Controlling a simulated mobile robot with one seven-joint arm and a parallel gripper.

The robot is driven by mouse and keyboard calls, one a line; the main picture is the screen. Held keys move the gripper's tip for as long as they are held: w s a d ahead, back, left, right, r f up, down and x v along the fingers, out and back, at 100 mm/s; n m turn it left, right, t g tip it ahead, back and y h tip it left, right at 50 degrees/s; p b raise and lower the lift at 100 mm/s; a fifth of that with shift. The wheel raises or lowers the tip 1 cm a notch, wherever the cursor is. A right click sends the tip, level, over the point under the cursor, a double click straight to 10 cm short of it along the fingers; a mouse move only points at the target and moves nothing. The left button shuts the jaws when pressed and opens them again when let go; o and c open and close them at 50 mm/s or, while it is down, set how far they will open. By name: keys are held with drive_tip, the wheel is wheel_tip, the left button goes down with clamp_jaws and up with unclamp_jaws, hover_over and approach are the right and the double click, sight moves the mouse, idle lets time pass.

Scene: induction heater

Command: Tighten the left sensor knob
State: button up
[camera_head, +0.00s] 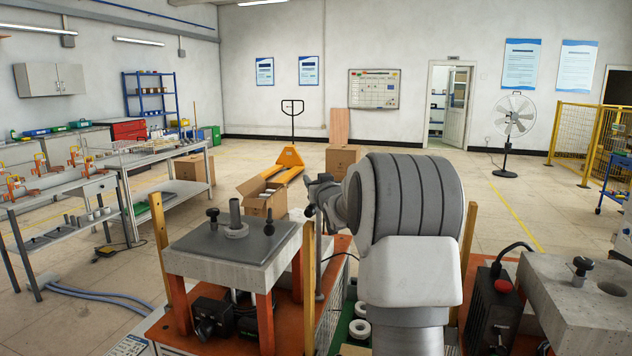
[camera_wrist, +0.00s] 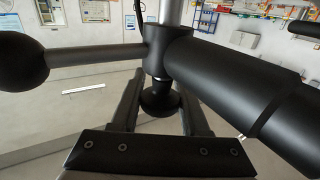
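In the wrist view, a black round knob (camera_wrist: 160,100) hangs under a dark clamp body on a short neck. The two fingers of my gripper (camera_wrist: 160,92) stand apart, one on either side of the knob. Little or no gap shows, and I cannot tell whether they touch it. A thick black cylinder (camera_wrist: 235,80) runs from the clamp to the right, and a rod with a black ball (camera_wrist: 20,60) to the left. In the head view my gripper (camera_head: 318,190) is beside the left stand's grey plate (camera_head: 205,242); my arm hides much of this area.
A black knob (camera_head: 211,213) and a grey upright post (camera_head: 235,212) with a collar stand on the left plate. A concrete block (camera_head: 560,295) with another black knob (camera_head: 582,264) is at the right. A black box with a red button (camera_head: 497,310) stands beside it.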

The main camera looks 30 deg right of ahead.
drive_tip(key=o, duration=0.4)
drive_tip(key=shift+c, duration=0.2)
drive_tip(key=v, duration=1.7)
drive_tip(key=shift+s, duration=0.25)
